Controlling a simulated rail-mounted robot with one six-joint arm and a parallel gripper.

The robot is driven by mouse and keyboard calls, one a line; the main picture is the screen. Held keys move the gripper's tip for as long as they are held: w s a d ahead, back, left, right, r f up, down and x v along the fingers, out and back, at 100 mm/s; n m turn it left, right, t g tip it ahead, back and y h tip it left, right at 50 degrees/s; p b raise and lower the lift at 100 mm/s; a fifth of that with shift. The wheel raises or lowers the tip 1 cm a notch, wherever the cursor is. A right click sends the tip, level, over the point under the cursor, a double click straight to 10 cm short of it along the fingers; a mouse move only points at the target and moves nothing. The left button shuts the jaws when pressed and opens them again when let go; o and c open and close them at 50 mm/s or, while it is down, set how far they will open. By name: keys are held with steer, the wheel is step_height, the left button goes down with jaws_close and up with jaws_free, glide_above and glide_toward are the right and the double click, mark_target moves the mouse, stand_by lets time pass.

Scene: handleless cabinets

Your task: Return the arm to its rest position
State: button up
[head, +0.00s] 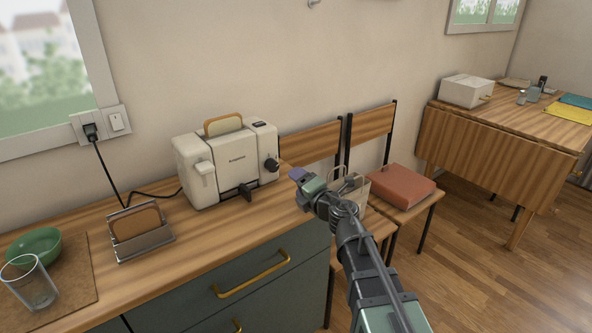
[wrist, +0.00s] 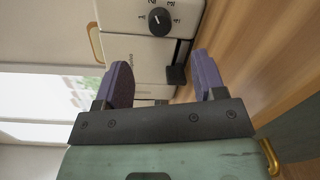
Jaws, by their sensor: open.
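My gripper (head: 298,175) is in the air at the right end of the counter, just right of the white toaster (head: 225,165). In the wrist view its two purple fingers (wrist: 161,72) are spread apart with nothing held between them. The toaster's side with the black dial (wrist: 160,20) and the dark lever (wrist: 177,75) shows beyond the fingers. A slice of bread (head: 223,125) sticks out of the toaster's top. The gripper looks apart from the toaster.
On the counter are a toast rack (head: 140,232) holding bread, a green bowl (head: 34,246) and a glass (head: 30,284). A drawer with a brass handle (head: 252,274) is below. Chairs (head: 372,134), a red-brown box (head: 402,186) and a wooden table (head: 492,145) stand to the right.

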steer(key=d+m+t+h, duration=0.1)
steer(key=d+m+h, duration=0.1)
steer(key=w+d+m+t+h, duration=0.1)
steer(key=d+m+h, duration=0.1)
steer(key=m, duration=0.1)
steer(key=d+m+t+h, duration=0.1)
steer(key=d+m+h, duration=0.1)
steer(key=m, duration=0.1)
steer(key=shift+w+d+r+h, duration=0.35)
steer(key=shift+w+d+h, duration=0.05)
steer(key=s+d+f+m+g+h, duration=0.95)
steer(key=d+m, duration=0.25)
steer(key=m, duration=0.4)
steer(key=s+a+f+m+g+y, duration=0.2)
steer(key=s+f+g+y, duration=0.15)
steer(key=s, duration=0.45)
steer(key=s+a+f+m+g+y, duration=0.1)
steer(key=s+f+m+g+y, duration=0.15)
steer(key=s+f+g, duration=0.4)
step_height(320, 180, up, 23)
steer(key=t+p, duration=0.1)
steer(key=p, duration=2)
steer(key=shift+s+a+r+t+y, duration=0.15)
steer(key=shift+a+r+t+y, duration=0.1)
steer(key=shift+t+y, duration=0.1)
